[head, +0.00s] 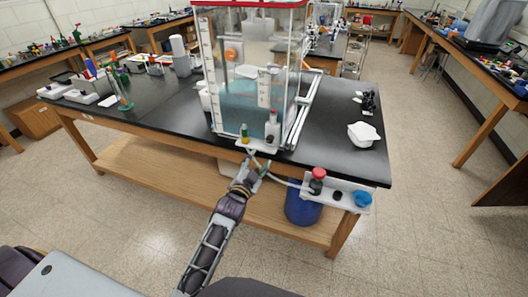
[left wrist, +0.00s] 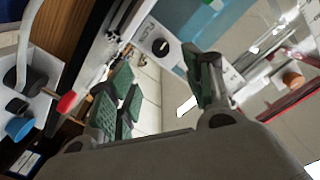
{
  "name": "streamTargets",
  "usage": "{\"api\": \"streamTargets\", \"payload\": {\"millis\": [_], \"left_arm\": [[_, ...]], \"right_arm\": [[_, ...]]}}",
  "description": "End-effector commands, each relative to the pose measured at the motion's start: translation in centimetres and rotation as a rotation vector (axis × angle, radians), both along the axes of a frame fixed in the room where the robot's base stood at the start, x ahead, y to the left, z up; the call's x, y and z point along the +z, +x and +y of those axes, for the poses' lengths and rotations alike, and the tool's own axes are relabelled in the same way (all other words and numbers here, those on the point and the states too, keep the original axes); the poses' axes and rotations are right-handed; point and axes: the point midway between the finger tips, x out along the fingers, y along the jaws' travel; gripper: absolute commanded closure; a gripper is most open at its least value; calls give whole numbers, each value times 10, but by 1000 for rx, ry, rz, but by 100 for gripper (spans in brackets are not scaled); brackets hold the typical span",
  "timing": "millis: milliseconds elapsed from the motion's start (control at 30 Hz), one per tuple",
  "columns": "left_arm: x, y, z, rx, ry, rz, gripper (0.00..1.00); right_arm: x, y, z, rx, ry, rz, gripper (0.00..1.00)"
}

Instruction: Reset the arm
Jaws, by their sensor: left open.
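My left arm reaches up from the bottom of the head view. My left gripper (head: 256,168) is at the front edge of the black-topped table (head: 335,155), just below the clear tank in its extrusion frame (head: 305,105). In the left wrist view its two green-padded fingers (left wrist: 162,85) stand well apart, with nothing seen between them. My right gripper is not in view.
A blue drum (head: 302,209) stands below. The floor at right is clear.

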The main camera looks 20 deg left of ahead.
Motion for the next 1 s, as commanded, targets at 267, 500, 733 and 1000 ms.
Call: {"api": "streamTargets", "payload": {"millis": [267, 500, 733, 1000], "left_arm": [[0, 0, 0, 0, -15, 1, 49], [-2, 0, 0, 1, -103, 12, 49], [-44, 0, -1, 7, -223, 94, 49], [-133, -10, -8, 25, -317, 251, 49]], "right_arm": [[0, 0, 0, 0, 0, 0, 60], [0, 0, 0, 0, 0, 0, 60], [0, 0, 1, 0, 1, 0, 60], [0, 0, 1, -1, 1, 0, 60]]}}
